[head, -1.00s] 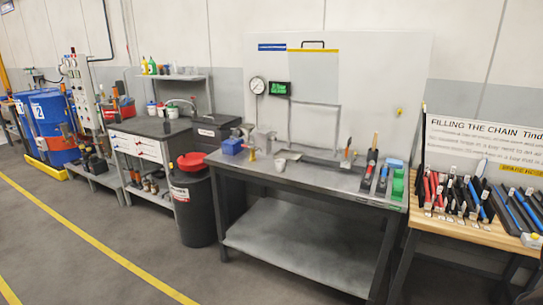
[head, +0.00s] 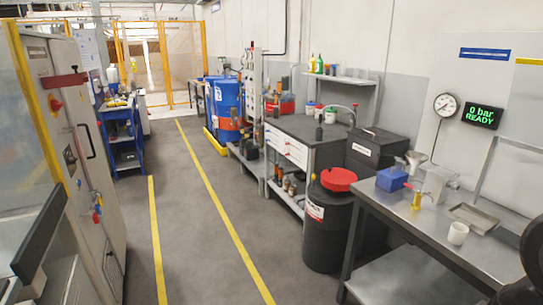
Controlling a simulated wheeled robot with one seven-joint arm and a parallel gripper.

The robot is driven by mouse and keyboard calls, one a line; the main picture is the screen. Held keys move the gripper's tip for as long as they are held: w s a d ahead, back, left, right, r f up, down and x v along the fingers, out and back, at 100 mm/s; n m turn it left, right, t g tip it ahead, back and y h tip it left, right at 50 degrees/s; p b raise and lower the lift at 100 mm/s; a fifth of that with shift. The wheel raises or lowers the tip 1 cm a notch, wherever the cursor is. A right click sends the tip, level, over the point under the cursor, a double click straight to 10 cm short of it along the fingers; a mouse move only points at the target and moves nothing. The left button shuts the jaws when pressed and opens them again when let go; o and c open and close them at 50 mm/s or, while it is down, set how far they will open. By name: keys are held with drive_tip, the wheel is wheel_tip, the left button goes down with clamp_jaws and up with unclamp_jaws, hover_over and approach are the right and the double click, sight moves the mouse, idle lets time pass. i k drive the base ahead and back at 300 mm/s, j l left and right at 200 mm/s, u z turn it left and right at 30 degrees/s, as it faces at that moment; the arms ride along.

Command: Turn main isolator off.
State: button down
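A tall grey cabinet (head: 82,150) stands at the left edge in the head view. A small red rotary handle on a yellow plate (head: 56,104), which looks like the main isolator, sits high on its front; its exact position is too small to tell. A red bar (head: 66,80) lies across the cabinet just above it. Small red and blue items (head: 97,214), perhaps padlocks, hang lower on the cabinet. My gripper is not in view; a dark rounded part at the lower right edge may be my arm.
A clear grey aisle (head: 190,220) with yellow lines runs between the cabinet and the right-hand benches. A steel bench (head: 415,230), a black bin with a red lid (head: 329,222) and blue drums (head: 225,98) line the right. A blue trolley (head: 123,135) stands beyond the cabinet.

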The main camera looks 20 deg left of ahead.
sight(56, 106)
drive_tip(key=i+u, duration=0.3)
drive_tip(key=u, duration=0.2)
drive_tip(key=i+u, duration=0.3)
drive_tip(key=u, duration=0.2)
drive_tip(key=i+l+u, duration=0.25)
drive_tip(key=u, duration=0.25)
drive_tip(key=i+l+u, duration=0.25)
drive_tip(key=u, duration=0.25)
drive_tip(key=i+l+u, duration=0.2)
drive_tip(key=l, duration=0.15)
drive_tip(key=i+l+u, duration=0.25)
drive_tip(key=k+l, duration=0.1)
